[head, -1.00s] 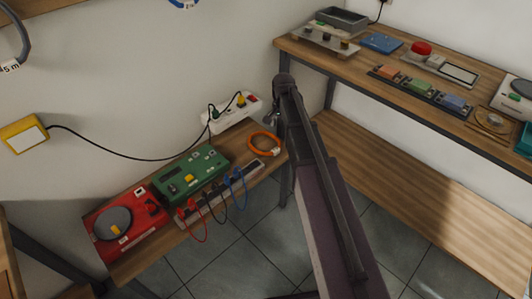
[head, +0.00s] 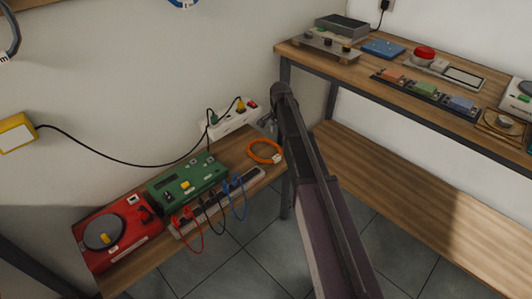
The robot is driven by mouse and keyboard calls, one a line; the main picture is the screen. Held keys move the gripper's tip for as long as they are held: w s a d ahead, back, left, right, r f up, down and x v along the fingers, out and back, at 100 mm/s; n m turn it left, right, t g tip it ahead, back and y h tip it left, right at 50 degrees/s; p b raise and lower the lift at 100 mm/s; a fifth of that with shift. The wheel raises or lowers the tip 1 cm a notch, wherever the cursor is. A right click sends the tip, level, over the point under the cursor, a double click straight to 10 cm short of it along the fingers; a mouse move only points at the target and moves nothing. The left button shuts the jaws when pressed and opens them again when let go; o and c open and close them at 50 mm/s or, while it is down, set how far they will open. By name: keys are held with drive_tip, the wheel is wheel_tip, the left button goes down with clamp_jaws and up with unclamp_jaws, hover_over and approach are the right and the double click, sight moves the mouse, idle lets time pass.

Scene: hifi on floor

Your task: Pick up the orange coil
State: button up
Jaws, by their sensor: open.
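The orange coil (head: 253,146) lies flat on the right end of the low wooden shelf, with a small pale tag at its lower right. My gripper (head: 268,125) is at the far end of my dark arm, just above and right of the coil and apart from it. It is small and partly hidden behind the arm's end. It is open, and nothing shows in it.
A white power strip (head: 229,119) lies behind the coil. Left of it are a green box (head: 187,179), a grey strip with red, black and blue leads (head: 217,202), and a red device (head: 118,233). A higher wooden bench (head: 350,73) stands at the right.

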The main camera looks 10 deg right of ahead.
drive_tip(key=b, duration=0.8)
hover_over(276, 157)
drive_tip(key=shift+d+f, duration=0.15)
drive_tip(key=shift+f, duration=2)
drive_tip(key=shift+d+f, duration=0.15)
drive_tip(key=shift+f, duration=2)
drive_tip(key=shift+f+b, duration=0.1)
drive_tip(key=shift+b, duration=0.2)
drive_tip(key=shift+a+f+b, duration=0.2)
drive_tip(key=shift+f+b, duration=2.3)
drive_tip(key=shift+b, duration=0.05)
clamp_jaws()
